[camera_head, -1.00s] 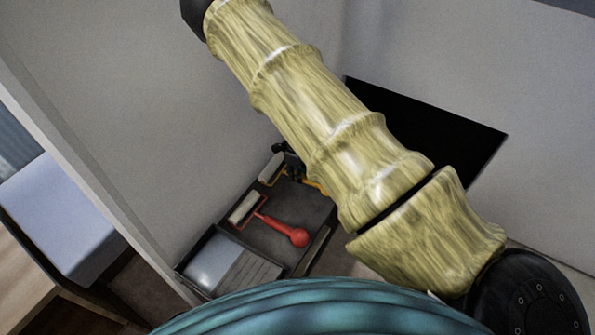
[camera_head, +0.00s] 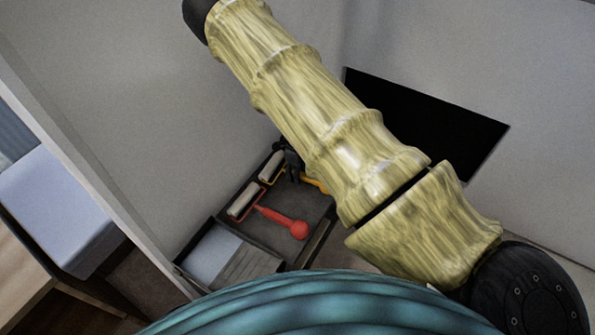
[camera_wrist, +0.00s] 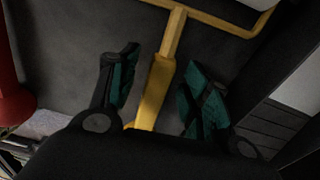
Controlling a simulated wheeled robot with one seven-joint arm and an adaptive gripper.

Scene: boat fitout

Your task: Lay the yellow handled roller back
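The yellow handled roller lies on the dark tray floor, its white sleeve (camera_head: 271,167) towards the tray's far end in the head view and its yellow handle (camera_head: 315,183) partly behind my arm. In the wrist view its yellow handle (camera_wrist: 163,85) runs between the two fingers of my gripper (camera_wrist: 160,88). The fingers stand apart, with a gap showing on both sides of the handle. In the head view my gripper (camera_head: 291,160) is a small dark shape over the roller, mostly hidden by my arm.
A red handled roller (camera_head: 284,221) lies beside it in the dark tray (camera_head: 262,235); its red end (camera_wrist: 12,98) shows at the wrist view's left. A paint tray (camera_head: 215,250) stands at the near end. Pale walls rise close around. A black opening (camera_head: 430,125) is at right.

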